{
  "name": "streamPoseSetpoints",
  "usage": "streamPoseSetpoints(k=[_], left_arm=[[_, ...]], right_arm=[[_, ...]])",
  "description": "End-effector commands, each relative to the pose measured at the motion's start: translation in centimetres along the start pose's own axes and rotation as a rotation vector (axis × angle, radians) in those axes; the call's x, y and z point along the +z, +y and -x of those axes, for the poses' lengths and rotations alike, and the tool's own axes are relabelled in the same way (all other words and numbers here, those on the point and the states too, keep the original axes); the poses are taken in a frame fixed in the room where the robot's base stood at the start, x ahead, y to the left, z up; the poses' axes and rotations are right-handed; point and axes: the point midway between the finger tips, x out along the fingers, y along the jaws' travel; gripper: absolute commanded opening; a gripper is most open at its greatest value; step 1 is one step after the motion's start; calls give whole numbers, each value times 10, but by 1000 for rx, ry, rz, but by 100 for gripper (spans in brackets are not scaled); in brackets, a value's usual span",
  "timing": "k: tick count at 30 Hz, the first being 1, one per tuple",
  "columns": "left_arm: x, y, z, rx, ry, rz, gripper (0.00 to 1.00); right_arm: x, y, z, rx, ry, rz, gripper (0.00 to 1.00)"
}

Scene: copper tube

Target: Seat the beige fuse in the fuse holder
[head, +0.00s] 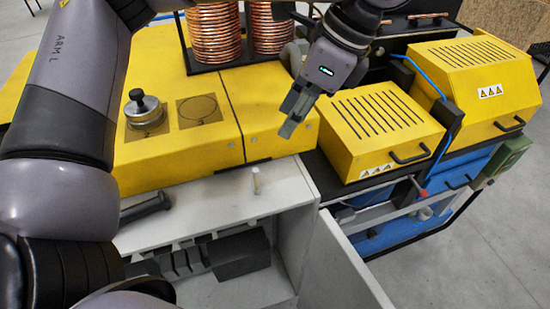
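A small beige fuse (257,180) stands roughly upright on the white top surface of the open cabinet, near the middle of the head view. I cannot pick out the fuse holder with certainty; several dark grey blocks (240,252) sit inside the cabinet.
The open cabinet door (350,270) stands out at the lower right. A dark cylindrical handle (146,208) lies left of the fuse. A yellow housing (195,150) rises behind, with copper coils (215,35) on it. A slotted yellow box (375,130) is at right.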

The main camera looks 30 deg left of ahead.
Motion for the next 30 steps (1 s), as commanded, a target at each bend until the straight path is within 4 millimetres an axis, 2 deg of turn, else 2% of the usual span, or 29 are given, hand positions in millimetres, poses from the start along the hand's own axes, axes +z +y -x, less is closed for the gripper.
streamPoseSetpoints(k=[5, 15, 18, 26, 30], left_arm=[[2, 1, -17, 6, -2, 0, 34], [1, 1, -91, 7, -1, 0, 34], [1, 0, -107, 5, -1, 1, 34], [1, 0, -124, 2, 0, 2, 34], [-1, -3, -141, 5, 0, 2, 34]], right_arm=[[4, -1, -2, -1, -4, 0, 40], [3, -1, -4, -1, -3, 0, 40], [2, 0, -4, 0, -2, 0, 40], [2, 0, -4, 0, -1, 0, 40], [3, -1, -2, -1, -3, 0, 40]])
